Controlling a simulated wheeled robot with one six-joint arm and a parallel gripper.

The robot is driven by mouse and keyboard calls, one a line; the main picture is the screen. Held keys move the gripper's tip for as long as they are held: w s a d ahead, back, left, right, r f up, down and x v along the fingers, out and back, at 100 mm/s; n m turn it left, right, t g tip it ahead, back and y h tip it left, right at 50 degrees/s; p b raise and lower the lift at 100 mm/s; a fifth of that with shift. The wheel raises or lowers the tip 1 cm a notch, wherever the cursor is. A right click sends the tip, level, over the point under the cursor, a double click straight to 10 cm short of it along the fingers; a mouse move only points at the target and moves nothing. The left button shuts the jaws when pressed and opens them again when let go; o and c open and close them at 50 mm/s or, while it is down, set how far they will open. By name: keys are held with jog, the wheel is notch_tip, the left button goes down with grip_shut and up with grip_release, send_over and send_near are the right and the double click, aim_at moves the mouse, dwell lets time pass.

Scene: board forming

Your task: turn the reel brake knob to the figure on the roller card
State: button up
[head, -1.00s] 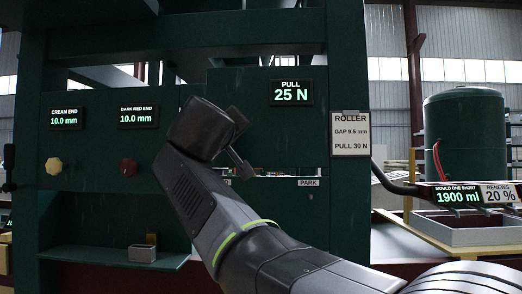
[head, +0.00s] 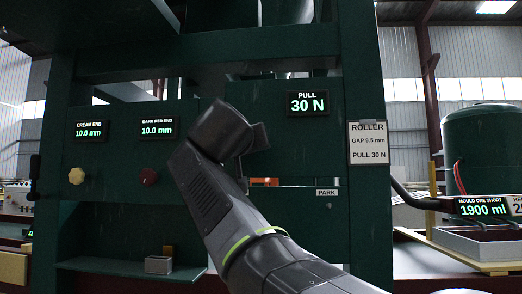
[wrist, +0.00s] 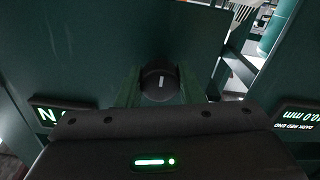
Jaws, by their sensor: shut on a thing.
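The reel brake knob (wrist: 158,82) is a round black knob with a pale mark, seen between my fingers in the wrist view. My gripper (wrist: 160,90) is shut on it, one finger on each side. In the head view, my dark wrist hides the knob and fingertips. The PULL display (head: 307,103) above reads 30 N. The roller card (head: 368,143), on the post to the right, reads gap 9.5 mm and pull 30 N.
A cream knob (head: 76,176) and a dark red knob (head: 148,176) sit left of my arm, under displays reading 10.0 mm. A slot with an orange piece (head: 264,182) and a PARK label (head: 327,193) is right of my wrist. A shelf (head: 110,267) juts out below.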

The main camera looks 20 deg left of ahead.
jog(key=shift+f, duration=0.1)
jog(key=o, duration=1)
jog(key=shift+c, duration=0.2)
jog(key=p+v, duration=0.1)
jog(key=v, duration=1.2)
jog(key=shift+s, duration=0.4)
jog(key=shift+w, duration=0.1)
jog(key=b+x, duration=0.1)
jog(key=x, duration=1.2)
jog(key=shift+w, duration=0.35)
jog(key=shift+s, duration=0.15)
